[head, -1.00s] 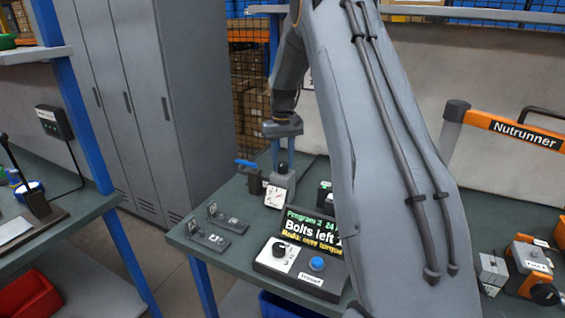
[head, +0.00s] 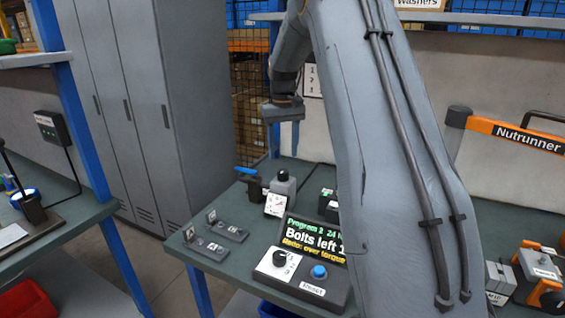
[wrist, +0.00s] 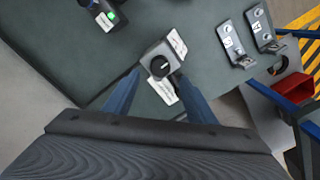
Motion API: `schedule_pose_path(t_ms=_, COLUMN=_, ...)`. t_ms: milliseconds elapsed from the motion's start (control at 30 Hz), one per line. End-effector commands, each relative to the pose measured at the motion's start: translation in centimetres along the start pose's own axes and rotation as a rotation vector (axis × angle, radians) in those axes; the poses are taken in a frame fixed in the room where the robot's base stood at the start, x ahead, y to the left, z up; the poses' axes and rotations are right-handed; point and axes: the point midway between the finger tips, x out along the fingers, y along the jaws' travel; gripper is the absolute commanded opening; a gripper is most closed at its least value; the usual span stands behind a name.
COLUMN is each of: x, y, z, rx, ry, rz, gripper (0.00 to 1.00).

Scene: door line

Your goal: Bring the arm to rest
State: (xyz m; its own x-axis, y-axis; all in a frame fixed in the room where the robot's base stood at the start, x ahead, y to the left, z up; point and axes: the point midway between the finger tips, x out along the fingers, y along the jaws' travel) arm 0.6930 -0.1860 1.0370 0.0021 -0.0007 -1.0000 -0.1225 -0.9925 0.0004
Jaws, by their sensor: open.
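My gripper (head: 284,140) hangs over the back left of the workbench (head: 226,262), pointing down. It is open and empty, above a small grey box with a black knob (head: 283,186). In the wrist view my gripper (wrist: 158,88) shows its two blue fingers spread apart, with the grey knob box (wrist: 152,52) beyond and between them. The fingers look clear of the box. My forearm crosses the head view and hides part of the bench and the display's right edge.
A display reading "Bolts left" (head: 312,238) stands behind a control box with a dial and blue button (head: 300,279). Two small labelled brackets (head: 207,249) lie at the left bench edge. An orange nutrunner arm (head: 515,133) is at right. Grey lockers (head: 140,100) stand behind left.

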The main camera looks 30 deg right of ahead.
Motion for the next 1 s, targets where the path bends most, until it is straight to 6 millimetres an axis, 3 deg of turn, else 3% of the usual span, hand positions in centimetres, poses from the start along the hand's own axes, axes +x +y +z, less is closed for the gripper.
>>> schedule_pose_path(t_ms=667, x=-0.7, y=-0.3, z=0.3, rx=-0.002, ry=0.001, rz=0.0, gripper=0.51)
schedule_pose_path(t_ms=833, x=0.1, y=-3.0, z=3.2, rx=-0.02, ry=0.006, rz=0.001, gripper=0.51)
schedule_pose_path(t_ms=1000, x=2.0, y=-7.3, z=9.7, rx=-0.049, ry=0.021, rz=0.001, gripper=0.51)
